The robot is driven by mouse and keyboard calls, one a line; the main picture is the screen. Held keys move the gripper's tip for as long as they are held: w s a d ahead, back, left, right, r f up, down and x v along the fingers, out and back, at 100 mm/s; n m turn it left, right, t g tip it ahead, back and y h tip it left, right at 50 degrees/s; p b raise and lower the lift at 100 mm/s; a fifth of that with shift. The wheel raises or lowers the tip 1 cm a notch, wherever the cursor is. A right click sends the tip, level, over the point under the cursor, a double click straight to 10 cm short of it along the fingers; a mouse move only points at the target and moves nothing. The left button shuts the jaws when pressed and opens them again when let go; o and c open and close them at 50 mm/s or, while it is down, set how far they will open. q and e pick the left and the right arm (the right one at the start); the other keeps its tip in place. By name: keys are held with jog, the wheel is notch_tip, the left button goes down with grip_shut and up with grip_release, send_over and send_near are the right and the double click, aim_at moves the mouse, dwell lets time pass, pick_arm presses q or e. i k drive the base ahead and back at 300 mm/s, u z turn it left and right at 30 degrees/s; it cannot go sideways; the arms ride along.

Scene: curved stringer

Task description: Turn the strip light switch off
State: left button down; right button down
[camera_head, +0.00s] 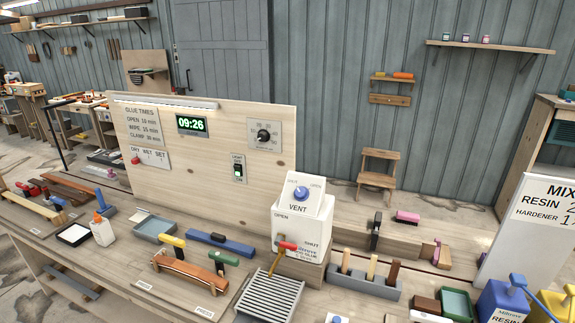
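The light switch (239,168) is a small plate with a dark rocker or toggle, mounted on the upright wooden panel (200,160) below the round dial. Its label is too small to read with certainty, and I cannot tell which way it is set. The strip light (165,102) is a long pale bar along the top left edge of the panel. It looks whitish, but I cannot tell surely whether it is lit. Neither of my grippers is in view.
A clock (192,125) reads 09:26 and a dial plate (264,135) sits right of it. The white vent box (302,222) stands before the panel's right end. Clamps, trays and a glue bottle (103,230) lie on the bench. The panel face around the switch is clear.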

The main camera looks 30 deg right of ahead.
aim_at(237, 169)
jog(key=z, duration=0.5)
jog(key=i, duration=0.45)
jog(key=z, duration=0.45)
